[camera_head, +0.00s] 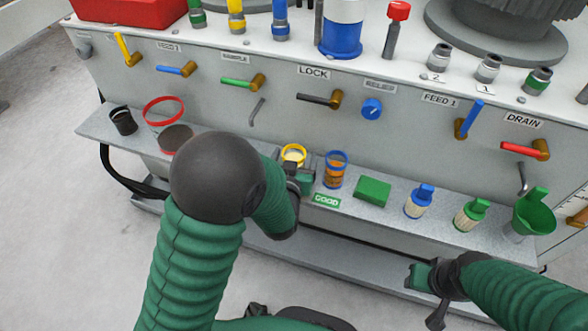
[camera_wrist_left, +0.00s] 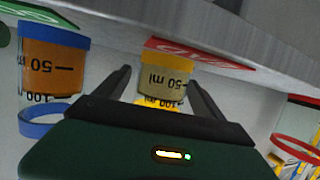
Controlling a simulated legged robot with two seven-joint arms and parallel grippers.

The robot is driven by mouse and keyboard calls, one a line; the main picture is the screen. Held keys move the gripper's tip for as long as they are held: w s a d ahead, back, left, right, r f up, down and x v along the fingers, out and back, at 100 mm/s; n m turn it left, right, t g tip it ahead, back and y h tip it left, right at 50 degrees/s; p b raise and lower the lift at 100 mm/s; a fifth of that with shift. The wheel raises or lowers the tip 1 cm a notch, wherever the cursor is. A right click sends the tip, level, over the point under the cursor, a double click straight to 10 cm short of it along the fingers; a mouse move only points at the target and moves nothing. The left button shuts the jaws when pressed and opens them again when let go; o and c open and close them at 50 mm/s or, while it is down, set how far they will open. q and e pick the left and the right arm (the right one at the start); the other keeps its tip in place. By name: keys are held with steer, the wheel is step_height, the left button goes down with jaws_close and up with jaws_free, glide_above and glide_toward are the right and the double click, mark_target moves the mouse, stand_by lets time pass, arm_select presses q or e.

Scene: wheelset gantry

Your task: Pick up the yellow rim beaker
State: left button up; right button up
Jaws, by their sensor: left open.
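The yellow rim beaker (camera_head: 293,154) stands on the grey shelf, partly hidden behind my left gripper (camera_head: 301,176) in the head view. In the left wrist view, the beaker (camera_wrist_left: 162,84) appears upside down, with pale tan contents and a 50 ml mark. My left gripper (camera_wrist_left: 163,82) is open, with one dark finger on each side of the beaker in that view. I cannot tell whether the fingers touch it. My right gripper (camera_head: 428,290) is low at the right, in front of the shelf and away from the beaker; its jaws are unclear.
A blue rim beaker (camera_head: 336,168) with orange contents stands close right of the yellow one. The green GOOD label (camera_head: 327,200) lies in front. A green block (camera_head: 372,191), small bottles and a green funnel (camera_head: 535,212) are farther right.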

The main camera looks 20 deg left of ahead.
arm_select(q)
steer(key=shift+w+a+f, duration=0.1)
steer(key=shift+w+f, duration=0.2)
steer(key=shift+w, duration=0.35)
steer(key=shift+r, duration=0.15)
arm_select(e)
steer(key=shift+f, duration=0.3)
arm_select(q)
steer(key=shift+c, duration=0.5)
steer(key=c, duration=1.5)
steer(key=shift+o, duration=0.2)
